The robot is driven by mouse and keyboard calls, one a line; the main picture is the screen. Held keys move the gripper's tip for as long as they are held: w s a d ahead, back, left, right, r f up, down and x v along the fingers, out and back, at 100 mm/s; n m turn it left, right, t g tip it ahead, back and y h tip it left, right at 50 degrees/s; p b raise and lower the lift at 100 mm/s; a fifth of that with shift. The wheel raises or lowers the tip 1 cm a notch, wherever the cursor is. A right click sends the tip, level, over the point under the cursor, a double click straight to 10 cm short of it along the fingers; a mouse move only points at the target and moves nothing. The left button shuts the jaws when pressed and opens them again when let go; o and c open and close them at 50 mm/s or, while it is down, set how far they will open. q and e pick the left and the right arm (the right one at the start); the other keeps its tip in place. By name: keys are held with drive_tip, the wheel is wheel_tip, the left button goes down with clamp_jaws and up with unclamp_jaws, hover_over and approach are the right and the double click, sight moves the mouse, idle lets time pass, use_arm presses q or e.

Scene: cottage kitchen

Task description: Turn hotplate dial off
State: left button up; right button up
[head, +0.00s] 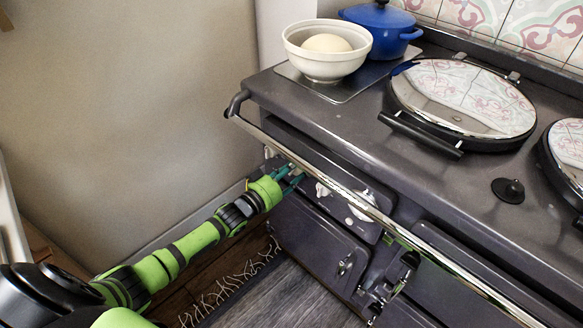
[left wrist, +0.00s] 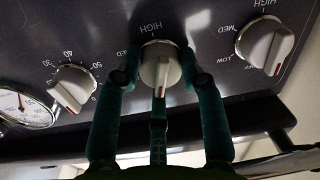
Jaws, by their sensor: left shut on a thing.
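My left gripper (head: 291,178) reaches under the front rail to the stove's control panel. In the left wrist view its teal fingers stand on either side of the middle white dial (left wrist: 160,63) and are shut on it. HIGH is printed above this dial and part of MED to its left. The dial's red-marked end points down in that view. Another white dial (left wrist: 265,45), marked HIGH, MED and LOW, is to the right and free. In the head view the held dial is mostly hidden by the fingers and rail. My right gripper is out of view.
A numbered dial (left wrist: 71,88) and a round gauge (left wrist: 25,109) are left of the held dial. The chrome rail (head: 340,192) runs close above my gripper. A cream bowl (head: 327,66) with dough and a blue pot (head: 378,28) stand on top.

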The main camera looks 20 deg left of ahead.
use_arm(q)
drive_tip(key=shift+s+d+f+n, duration=0.1)
drive_tip(key=shift+f+n, duration=0.15)
drive_tip(key=shift+n, duration=0.45)
drive_tip(key=shift+s+f+n, duration=0.1)
drive_tip(key=shift+f+n, duration=0.1)
drive_tip(key=shift+n, duration=0.5)
drive_tip(key=o, duration=1.1)
drive_tip(key=shift+o, duration=0.2)
drive_tip(key=shift+w+r, duration=0.1)
drive_tip(key=shift+r, duration=0.05)
drive_tip(key=shift+r, duration=0.1)
